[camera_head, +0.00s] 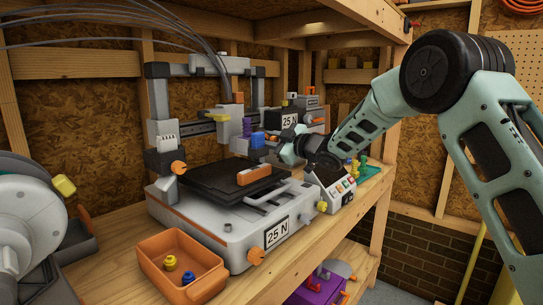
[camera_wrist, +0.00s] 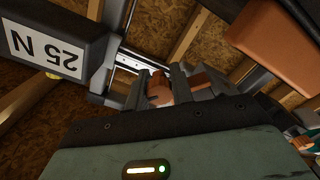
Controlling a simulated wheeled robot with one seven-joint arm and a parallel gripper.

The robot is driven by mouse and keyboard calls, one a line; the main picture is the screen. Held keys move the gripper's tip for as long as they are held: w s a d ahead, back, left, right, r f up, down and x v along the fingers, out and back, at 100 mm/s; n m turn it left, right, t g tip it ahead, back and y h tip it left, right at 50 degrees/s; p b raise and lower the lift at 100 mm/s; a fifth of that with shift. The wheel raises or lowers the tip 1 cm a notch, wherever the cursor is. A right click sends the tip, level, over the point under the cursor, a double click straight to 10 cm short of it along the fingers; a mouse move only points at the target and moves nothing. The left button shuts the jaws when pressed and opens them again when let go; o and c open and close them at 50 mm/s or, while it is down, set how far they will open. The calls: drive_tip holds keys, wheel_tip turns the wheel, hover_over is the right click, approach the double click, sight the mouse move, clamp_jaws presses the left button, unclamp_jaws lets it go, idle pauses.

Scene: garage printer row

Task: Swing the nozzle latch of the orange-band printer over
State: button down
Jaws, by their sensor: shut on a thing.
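The nearer printer (camera_head: 223,222) is white and grey, with a 25 N plate and orange parts. Its print head carries a blue block (camera_head: 258,140). My gripper (camera_head: 279,150) reaches in from the right beside this head, above the dark bed (camera_head: 215,182); its fingertips are hard to make out there. In the wrist view, my gripper (camera_wrist: 175,86) is shut on a small orange-brown piece (camera_wrist: 159,94), which looks like the nozzle latch. The fingers and gripper body hide much of it, so its angle cannot be told.
A large orange bed handle (camera_head: 254,175) is below my gripper and also shows in the wrist view (camera_wrist: 277,45). A control box (camera_head: 334,191) is at the right, an orange tray (camera_head: 182,268) in front, spools at left.

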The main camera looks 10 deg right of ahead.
drive_tip(key=n+b, duration=0.2)
drive_tip(key=r+n+b, duration=0.1)
drive_tip(key=shift+s+a+n+b, duration=0.3)
drive_tip(key=shift+a+n, duration=0.1)
drive_tip(key=shift+s+a+r+n+b, duration=0.2)
drive_tip(key=shift+r+n+b, duration=0.1)
drive_tip(key=shift+n+b, duration=0.4)
drive_tip(key=shift+s+a+r+n+b, duration=0.15)
drive_tip(key=shift+a+r+n+b, duration=0.1)
drive_tip(key=shift+n+b, duration=0.4)
drive_tip(key=shift+s+a+r+n+b, duration=0.2)
drive_tip(key=shift+r+n+b, duration=0.1)
drive_tip(key=shift+n+b, duration=0.4)
drive_tip(key=c, duration=1.2)
unclamp_jaws()
drive_tip(key=v, duration=1.7)
drive_tip(key=shift+b, duration=0.35)
